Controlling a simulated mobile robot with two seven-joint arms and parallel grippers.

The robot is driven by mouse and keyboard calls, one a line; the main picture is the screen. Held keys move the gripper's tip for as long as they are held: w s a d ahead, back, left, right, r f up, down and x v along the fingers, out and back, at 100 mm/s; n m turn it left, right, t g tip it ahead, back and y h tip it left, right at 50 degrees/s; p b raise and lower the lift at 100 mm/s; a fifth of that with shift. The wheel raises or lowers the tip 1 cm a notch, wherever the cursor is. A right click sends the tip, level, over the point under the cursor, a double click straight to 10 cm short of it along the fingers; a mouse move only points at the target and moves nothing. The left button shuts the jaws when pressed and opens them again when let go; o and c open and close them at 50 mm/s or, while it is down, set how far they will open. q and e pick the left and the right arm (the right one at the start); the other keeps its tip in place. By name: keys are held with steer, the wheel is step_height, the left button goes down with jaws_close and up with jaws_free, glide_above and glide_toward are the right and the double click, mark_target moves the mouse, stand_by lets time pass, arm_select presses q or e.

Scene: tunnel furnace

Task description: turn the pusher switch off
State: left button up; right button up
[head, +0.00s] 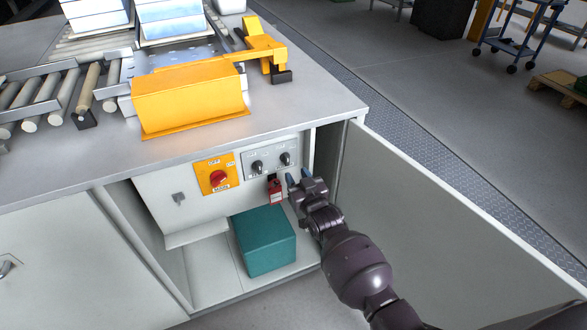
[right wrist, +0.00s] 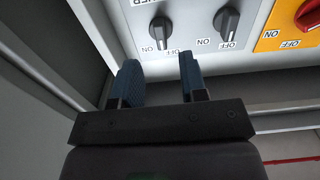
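The control panel (head: 270,160) inside the open cabinet has two dark rotary switches with ON and OFF labels. The right-hand switch (head: 285,158) also shows in the upside-down right wrist view (right wrist: 160,30), just beyond the gap between my fingertips. The label above it is cut off, so I cannot read its full name. The other switch (head: 257,167) also shows in the wrist view (right wrist: 227,20). My right gripper (right wrist: 160,75) is open and empty, a little short of the panel and below the right-hand switch. It also shows in the head view (head: 298,175). My left gripper is out of view.
A red main switch on a yellow plate (head: 213,174) is left of the panel. A red padlock-like tag (head: 276,191) hangs beside my fingers. A teal box (head: 264,241) stands below. The open cabinet door (head: 440,210) flanks my arm on the right. The worktop (head: 300,100) overhangs the panel.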

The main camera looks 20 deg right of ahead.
steer(key=s+p, duration=0.1)
steer(key=s, duration=0.4)
steer(key=shift+s, duration=0.1)
stand_by(0.4)
steer(key=shift+f, duration=0.1)
